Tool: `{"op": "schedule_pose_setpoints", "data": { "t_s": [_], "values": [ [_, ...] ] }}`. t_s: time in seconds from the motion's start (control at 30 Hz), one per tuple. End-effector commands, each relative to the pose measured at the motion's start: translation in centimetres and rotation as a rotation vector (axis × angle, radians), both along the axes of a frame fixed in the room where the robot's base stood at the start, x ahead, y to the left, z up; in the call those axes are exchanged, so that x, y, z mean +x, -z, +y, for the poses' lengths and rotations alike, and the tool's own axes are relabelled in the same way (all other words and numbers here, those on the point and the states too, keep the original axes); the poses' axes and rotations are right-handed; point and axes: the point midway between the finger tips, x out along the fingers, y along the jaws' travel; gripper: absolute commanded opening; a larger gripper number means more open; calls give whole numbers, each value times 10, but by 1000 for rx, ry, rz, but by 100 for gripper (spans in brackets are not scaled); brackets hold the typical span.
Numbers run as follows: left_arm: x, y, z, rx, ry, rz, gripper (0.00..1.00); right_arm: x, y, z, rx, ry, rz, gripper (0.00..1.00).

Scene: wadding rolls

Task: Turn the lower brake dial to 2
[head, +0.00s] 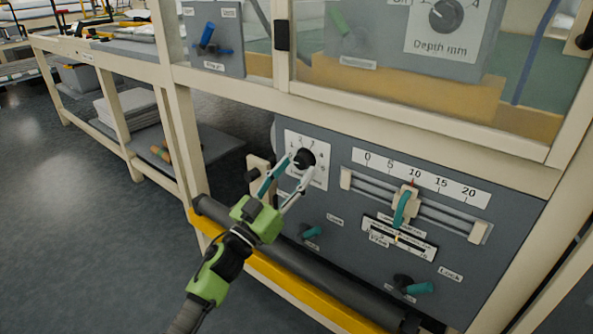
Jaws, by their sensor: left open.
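The lower brake dial (304,158) is a black knob on a white numbered plate (318,178) at the left of the grey lower panel. My left gripper (295,172) reaches up to it from below left. Its two fingers are open, with the tips close to the knob; I cannot tell whether they touch it. The gripper hides the lower left of the plate, and the dial's pointer is too small to read. My right gripper is not in view.
Right of the dial is a 0 to 20 scale (420,178) with a teal-handled slider (402,208). Teal lock levers (313,231) (418,288) sit below. A dark roller (330,285) and yellow bar (305,293) run along the front. A Depth mm dial (446,15) is above.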

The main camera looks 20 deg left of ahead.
Motion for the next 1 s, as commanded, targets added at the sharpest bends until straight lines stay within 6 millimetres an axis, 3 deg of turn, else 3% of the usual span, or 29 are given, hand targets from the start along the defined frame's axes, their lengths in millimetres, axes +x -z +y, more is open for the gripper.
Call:
{"op": "schedule_pose_setpoints", "data": {
  "t_s": [0.13, 0.43, 0.47, 0.6, 1.0],
  "values": [
    [10, -4, -3, -2, 0, 1, 44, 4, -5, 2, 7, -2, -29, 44],
    [12, -5, -4, -1, 0, 1, 44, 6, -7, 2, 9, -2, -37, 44],
    [12, -5, -4, -1, 0, 1, 42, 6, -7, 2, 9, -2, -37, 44],
    [12, -5, -4, -1, 0, 1, 6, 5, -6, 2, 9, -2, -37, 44],
    [12, -5, -3, 40, 1, -14, 6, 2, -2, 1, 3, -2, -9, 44]
  ]
}}
